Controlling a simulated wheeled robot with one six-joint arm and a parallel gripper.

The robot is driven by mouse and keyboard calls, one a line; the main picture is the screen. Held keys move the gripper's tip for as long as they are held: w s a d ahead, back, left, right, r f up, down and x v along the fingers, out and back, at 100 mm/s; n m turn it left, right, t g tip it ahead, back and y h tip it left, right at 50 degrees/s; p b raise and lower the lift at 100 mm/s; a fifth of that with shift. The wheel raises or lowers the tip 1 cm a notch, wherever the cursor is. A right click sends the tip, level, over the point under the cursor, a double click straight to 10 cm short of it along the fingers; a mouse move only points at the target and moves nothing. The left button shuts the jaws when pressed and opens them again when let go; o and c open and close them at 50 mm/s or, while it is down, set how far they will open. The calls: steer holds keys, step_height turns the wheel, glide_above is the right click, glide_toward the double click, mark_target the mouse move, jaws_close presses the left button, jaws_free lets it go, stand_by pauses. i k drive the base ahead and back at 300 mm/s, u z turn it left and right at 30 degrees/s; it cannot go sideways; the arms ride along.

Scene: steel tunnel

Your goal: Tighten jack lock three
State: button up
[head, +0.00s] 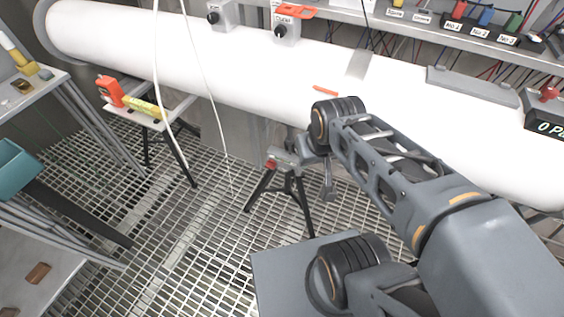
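A pipe jack (288,187) with black tripod legs and a grey head stands on the grating under the white pipe (230,65). A small red part (271,164) shows on the left of its head; I cannot tell whether it is the lock. No number is readable on the jack. My gripper (328,186) hangs just right of the jack head, mostly hidden behind my wrist. I cannot tell whether it touches the jack or how its fingers stand.
A second tripod (180,158) at left bears a board with an orange-and-yellow tool (128,98). A teal bin (12,168) and shelves line the left edge. White cables hang in front of the pipe. A shelf (440,28) with labelled items runs behind it. Grating floor is open at centre left.

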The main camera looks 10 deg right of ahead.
mark_target(270, 164)
steer(key=u, duration=0.05)
steer(key=k, duration=0.45)
steer(key=u, duration=1.8)
steer(key=i, duration=0.7)
steer(key=z, duration=0.6)
steer(key=i, duration=0.45)
steer(key=z, duration=0.6)
